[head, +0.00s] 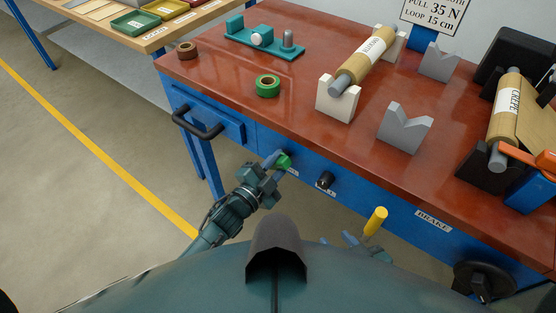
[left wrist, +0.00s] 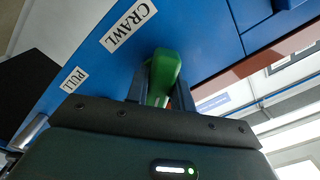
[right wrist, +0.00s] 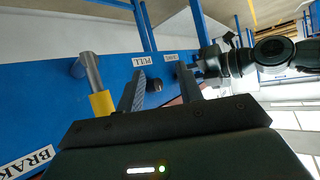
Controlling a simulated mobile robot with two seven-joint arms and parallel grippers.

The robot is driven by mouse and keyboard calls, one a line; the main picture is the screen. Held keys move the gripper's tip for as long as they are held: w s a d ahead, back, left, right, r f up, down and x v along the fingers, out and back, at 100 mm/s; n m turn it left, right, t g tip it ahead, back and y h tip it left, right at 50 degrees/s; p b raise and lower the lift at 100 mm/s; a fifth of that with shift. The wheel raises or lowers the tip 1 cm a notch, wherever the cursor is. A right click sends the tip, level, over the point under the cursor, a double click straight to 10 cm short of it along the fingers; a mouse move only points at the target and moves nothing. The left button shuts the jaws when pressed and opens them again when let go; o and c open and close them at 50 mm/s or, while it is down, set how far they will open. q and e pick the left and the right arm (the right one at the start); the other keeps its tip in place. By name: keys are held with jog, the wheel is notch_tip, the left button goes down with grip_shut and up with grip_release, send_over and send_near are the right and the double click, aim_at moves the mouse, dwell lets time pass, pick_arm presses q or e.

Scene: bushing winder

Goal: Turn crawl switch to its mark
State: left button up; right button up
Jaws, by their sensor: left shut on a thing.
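The green crawl switch (head: 284,161) sits on the blue front panel of the bench, left of a black knob. In the left wrist view the green handle (left wrist: 163,72) stands between the two fingers, below the label CRAWL (left wrist: 128,26). My left gripper (head: 274,164) is shut on this handle. I cannot make out the switch's mark. My right gripper (right wrist: 163,88) is open and empty; in the head view it shows low (head: 355,241), near the yellow-ended brake lever (head: 376,220), with much of it hidden by my body.
A black knob (head: 326,180) is right of the switch. A black drawer handle (head: 197,123) juts out at left, and a handwheel (head: 484,283) at lower right. The red benchtop (head: 225,72) holds rolls, V-blocks and tape. Open floor lies left.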

pick_arm(q)
jog(key=n+p, duration=0.1)
jog(key=n, duration=0.3)
jog(key=shift+n, duration=0.3)
jog(key=n, duration=0.3)
jog(key=shift+n, duration=1.2)
pick_arm(e)
jog(key=shift+d+r, duration=0.2)
jog(key=shift+r, duration=0.2)
pick_arm(q)
jog(key=o, duration=1)
jog(key=v, duration=1.3)
jog(key=shift+s+a+p, duration=0.1)
jog(key=shift+p, duration=0.2)
pick_arm(e)
jog(key=shift+h, duration=0.3)
